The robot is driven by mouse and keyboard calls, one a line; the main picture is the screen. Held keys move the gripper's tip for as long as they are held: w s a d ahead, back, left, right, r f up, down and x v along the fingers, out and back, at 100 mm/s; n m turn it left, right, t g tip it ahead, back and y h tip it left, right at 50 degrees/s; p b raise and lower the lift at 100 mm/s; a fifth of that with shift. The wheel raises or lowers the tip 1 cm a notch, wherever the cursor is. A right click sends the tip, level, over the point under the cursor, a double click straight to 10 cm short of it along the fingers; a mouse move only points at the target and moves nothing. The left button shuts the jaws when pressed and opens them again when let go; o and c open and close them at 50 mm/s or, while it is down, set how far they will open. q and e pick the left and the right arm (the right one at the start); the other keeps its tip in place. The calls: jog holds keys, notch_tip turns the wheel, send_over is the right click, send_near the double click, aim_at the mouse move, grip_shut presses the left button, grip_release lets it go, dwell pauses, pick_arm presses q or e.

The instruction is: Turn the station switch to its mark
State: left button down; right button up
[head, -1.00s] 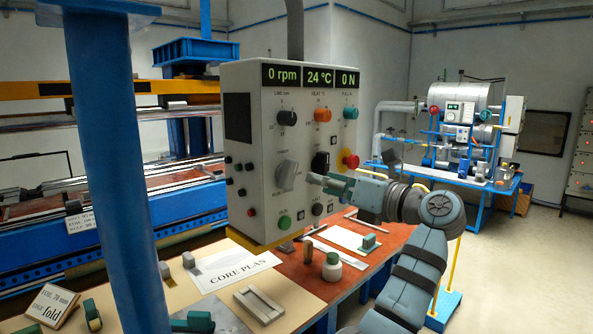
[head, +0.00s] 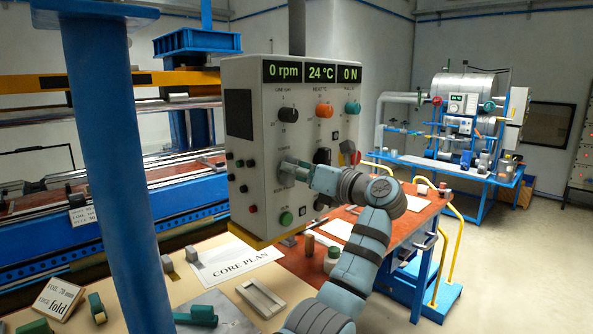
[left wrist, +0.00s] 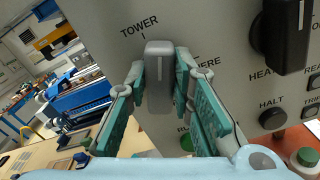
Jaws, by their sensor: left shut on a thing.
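The control panel (head: 255,135) hangs at the middle of the head view. Its station switch is a grey lever knob, seen in the left wrist view (left wrist: 159,65) below the label TOWER and a short mark (left wrist: 143,36). My left gripper (head: 293,169) is at the panel front, and its fingers are shut on the switch from both sides, as the left wrist view (left wrist: 160,92) shows. The knob's white line points up in that view, with the TOWER mark just left of its top. A label ending in "ERE" is partly hidden by the right finger. My right gripper is out of view.
A black heat knob (left wrist: 285,35) and a HALT button (left wrist: 272,118) lie right of the switch. A green button (head: 286,218) lies below. A red emergency button (head: 350,150) is at the panel's right edge. The bench below holds a CORE PLAN sheet (head: 240,256).

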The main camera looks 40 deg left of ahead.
pick_arm(q)
jog(key=shift+w+f+m+p, duration=0.1)
jog(key=shift+m+p, duration=1.15)
jog(key=shift+m, duration=1)
jog(key=shift+w+f+m+p, duration=0.15)
jog(key=shift+m+p, duration=1.1)
jog(key=shift+m, duration=1.05)
jog(key=shift+s+f+m+p, duration=0.1)
jog(key=shift+m+p, duration=1.15)
jog(key=shift+m, duration=1)
jog(key=c, duration=1.4)
grip_release()
